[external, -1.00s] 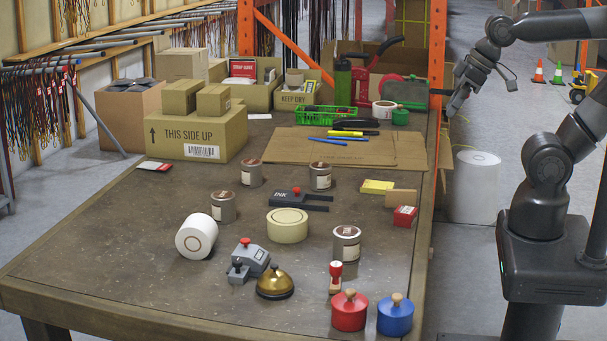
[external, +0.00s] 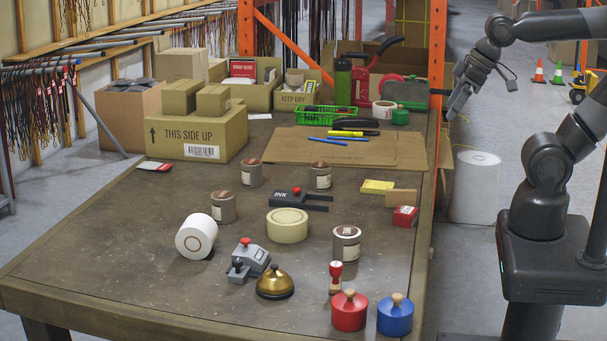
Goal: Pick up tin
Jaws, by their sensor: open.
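Several similar grey tins with brown tops and pale labels stand upright on the table. One tin (external: 347,244) is nearest my arm at the right. Another tin (external: 223,207) stands at the left, and two more stand farther back, one tin (external: 251,173) to the left and one tin (external: 320,176) to the right. My gripper (external: 452,112) is open and empty, raised beyond the table's right edge, well apart from all the tins. Its fingers look small and dark, pointing downward.
Around the tins are a tape roll (external: 287,226), a white roll (external: 196,236), an ink pad (external: 297,197), a brass bell (external: 275,282), a stamp (external: 336,277) and red and blue pots (external: 349,311). Cartons (external: 197,137) and an orange rack post (external: 436,60) stand behind. The table's front left is clear.

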